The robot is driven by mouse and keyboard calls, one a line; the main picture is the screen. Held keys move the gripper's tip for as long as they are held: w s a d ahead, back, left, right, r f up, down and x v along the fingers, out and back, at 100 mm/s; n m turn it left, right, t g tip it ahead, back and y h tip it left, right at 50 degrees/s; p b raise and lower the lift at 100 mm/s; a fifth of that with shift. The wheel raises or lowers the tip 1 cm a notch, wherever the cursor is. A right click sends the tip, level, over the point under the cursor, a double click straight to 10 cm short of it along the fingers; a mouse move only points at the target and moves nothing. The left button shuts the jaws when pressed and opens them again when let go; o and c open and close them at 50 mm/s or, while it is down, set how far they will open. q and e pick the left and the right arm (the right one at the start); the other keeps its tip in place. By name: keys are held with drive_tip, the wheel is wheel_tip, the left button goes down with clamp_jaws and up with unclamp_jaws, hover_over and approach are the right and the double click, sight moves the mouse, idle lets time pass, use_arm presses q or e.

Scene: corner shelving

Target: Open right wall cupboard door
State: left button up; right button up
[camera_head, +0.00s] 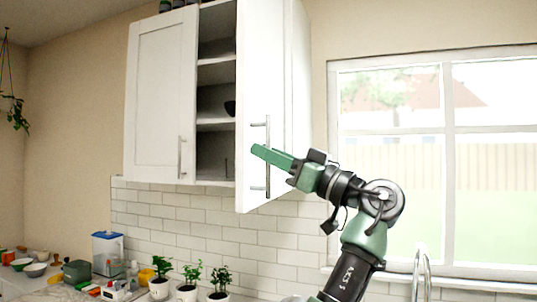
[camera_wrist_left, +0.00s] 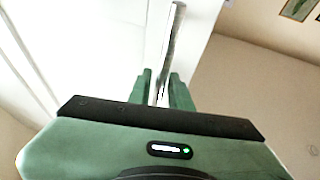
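The right wall cupboard door (camera_head: 262,85) is white and stands partly open, swung out toward me. Its long metal bar handle (camera_head: 267,135) is upright near the door's free edge. My left gripper (camera_head: 258,153) is at this handle, with its green fingers level across it. In the left wrist view the handle (camera_wrist_left: 172,45) runs between the two fingers (camera_wrist_left: 161,90), which sit close on both sides of it. My right gripper is in neither view.
The left cupboard door (camera_head: 160,95) is closed. Open shelves (camera_head: 216,73) show between the doors, with a dark bowl (camera_head: 230,107) on one. A window (camera_head: 430,150) is at right. Potted plants (camera_head: 190,275) and a blue-lidded container (camera_head: 107,254) stand on the counter below.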

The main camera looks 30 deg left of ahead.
use_arm(q)
drive_tip(key=shift+d+f, duration=0.2)
drive_tip(key=shift+d, duration=0.05)
drive_tip(key=b+v, duration=0.2)
drive_tip(key=v, duration=0.5)
drive_tip(key=shift+d+b, duration=0.2)
drive_tip(key=shift+b, duration=0.2)
